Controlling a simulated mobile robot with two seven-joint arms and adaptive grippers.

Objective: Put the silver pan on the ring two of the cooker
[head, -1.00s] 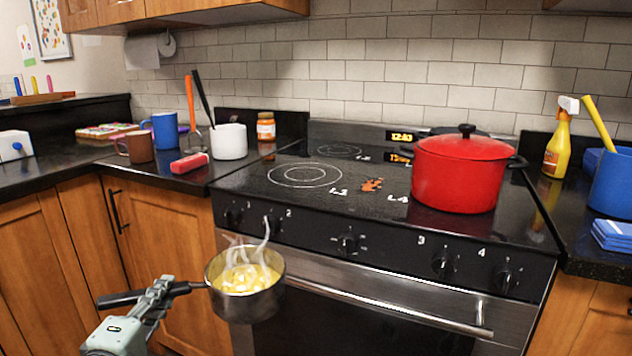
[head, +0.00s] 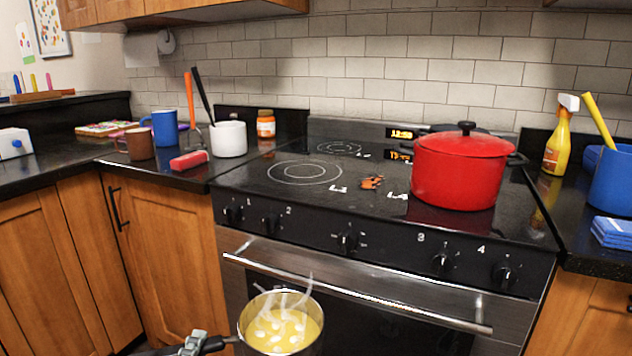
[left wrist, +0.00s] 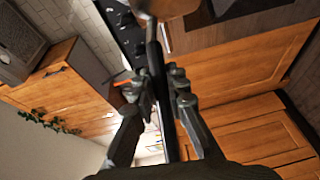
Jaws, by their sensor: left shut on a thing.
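A silver pan (head: 281,322) with steaming yellow food in it is low in the head view, in front of the oven door and below the cooker top. My left gripper (head: 192,343) is shut on its black handle. In the left wrist view my left gripper (left wrist: 161,92) has the dark handle (left wrist: 154,60) between its fingers, with part of the pan (left wrist: 150,8) at the top edge. The cooker (head: 300,195) has a bare front-left ring and a smaller ring behind it. My right gripper is not in view.
A red pot (head: 462,170) with a lid stands on the right of the cooker top. An orange-brown patch (head: 372,182) lies near its middle. The oven handle (head: 350,290) sticks out behind the pan. A white mug (head: 228,139) and a red object (head: 189,161) are on the left counter.

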